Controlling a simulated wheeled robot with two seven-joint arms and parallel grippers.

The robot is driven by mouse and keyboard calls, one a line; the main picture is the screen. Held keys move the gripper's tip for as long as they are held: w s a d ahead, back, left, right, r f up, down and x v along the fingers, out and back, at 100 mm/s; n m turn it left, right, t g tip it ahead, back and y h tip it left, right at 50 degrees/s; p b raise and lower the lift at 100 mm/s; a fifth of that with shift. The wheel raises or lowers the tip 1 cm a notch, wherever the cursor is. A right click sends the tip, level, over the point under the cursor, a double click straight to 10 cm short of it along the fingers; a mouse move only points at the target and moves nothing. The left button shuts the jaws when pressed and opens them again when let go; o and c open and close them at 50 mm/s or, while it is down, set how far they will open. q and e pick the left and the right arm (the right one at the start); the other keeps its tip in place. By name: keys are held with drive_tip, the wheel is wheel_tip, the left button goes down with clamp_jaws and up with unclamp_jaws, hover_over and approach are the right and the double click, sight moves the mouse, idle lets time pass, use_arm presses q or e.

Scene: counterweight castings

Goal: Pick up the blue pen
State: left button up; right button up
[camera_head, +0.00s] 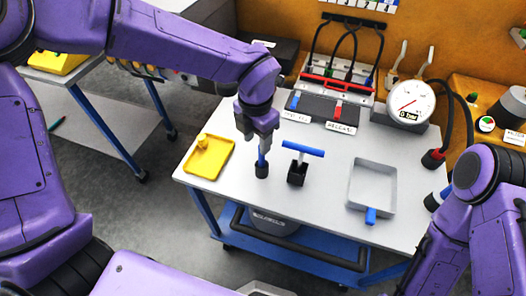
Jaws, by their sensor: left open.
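The blue pen (262,158) stands upright in a small black holder (262,171) on the light grey table top. My left gripper (262,141) comes down from above, right over the pen. Its fingers are open and hide the pen's top; I cannot tell whether they touch it. My right arm shows at the lower right, but its gripper is out of view.
A yellow tray (218,172) lies left of the pen. A blue T-handle on a black block (297,173) stands close on the right. Further right are a grey square tray (359,205) and a pressure gauge (410,101). A hose panel (336,86) is behind.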

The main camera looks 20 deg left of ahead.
sight(262, 161)
use_arm(q)
drive_tip(key=shift+s+d+f, duration=0.15)
drive_tip(key=shift+d+f, duration=0.05)
drive_tip(key=shift+f, duration=0.8)
drive_tip(key=f, duration=0.1)
drive_tip(key=f+p, duration=0.1)
drive_tip(key=f, duration=0.1)
drive_tip(key=f+p, duration=0.1)
drive_tip(key=f, duration=0.1)
drive_tip(key=shift+w+d+f, duration=0.2)
drive_tip(key=shift+w+d, duration=0.15)
drive_tip(key=shift+s, duration=0.1)
drive_tip(key=shift+c, duration=1.2)
clamp_jaws()
